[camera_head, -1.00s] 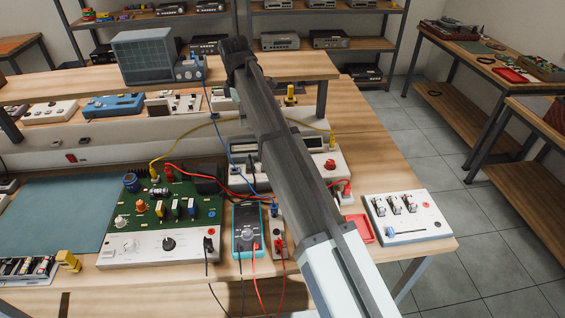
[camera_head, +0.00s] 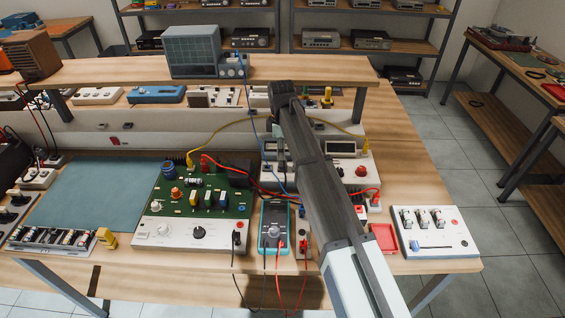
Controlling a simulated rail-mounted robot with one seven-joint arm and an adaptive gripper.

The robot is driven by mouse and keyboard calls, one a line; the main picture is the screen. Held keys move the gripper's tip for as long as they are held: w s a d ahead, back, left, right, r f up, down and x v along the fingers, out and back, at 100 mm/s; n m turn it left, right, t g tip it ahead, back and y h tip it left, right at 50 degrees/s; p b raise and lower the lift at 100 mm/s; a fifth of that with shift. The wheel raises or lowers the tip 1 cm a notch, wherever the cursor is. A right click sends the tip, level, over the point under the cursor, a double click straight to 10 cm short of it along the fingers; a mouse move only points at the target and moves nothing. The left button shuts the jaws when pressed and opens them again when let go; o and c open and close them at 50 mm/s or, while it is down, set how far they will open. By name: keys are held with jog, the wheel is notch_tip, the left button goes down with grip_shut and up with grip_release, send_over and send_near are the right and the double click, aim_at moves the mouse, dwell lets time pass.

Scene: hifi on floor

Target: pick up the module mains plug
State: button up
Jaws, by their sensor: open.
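The green circuit-board module (camera_head: 215,180) with a white front panel lies on the workbench, left of centre. A small black plug-like piece (camera_head: 237,237) sits at the right end of its panel, with a black cord hanging over the bench front. I cannot tell for sure that this is the module mains plug. My arm reaches from the lower right over the bench. Its dark far end, where my gripper (camera_head: 284,92) is, stands near the raised shelf, well beyond the module. The fingers are hard to make out; the gripper is open, and no held object shows.
A teal multimeter (camera_head: 274,226) with red and black leads stands right of the module. A red tray (camera_head: 383,238) and a white switch panel (camera_head: 435,232) lie further right. A blue-green mat (camera_head: 95,195) gives clear room at left. The raised shelf (camera_head: 130,76) crosses behind.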

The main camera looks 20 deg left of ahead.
aim_at(282, 165)
jog(key=shift+d+f+p, duration=0.15)
jog(key=shift+f+p, duration=0.4)
jog(key=shift+f, duration=0.35)
jog(key=shift+f+p, duration=0.65)
jog(key=shift+f, duration=1.25)
grip_shut()
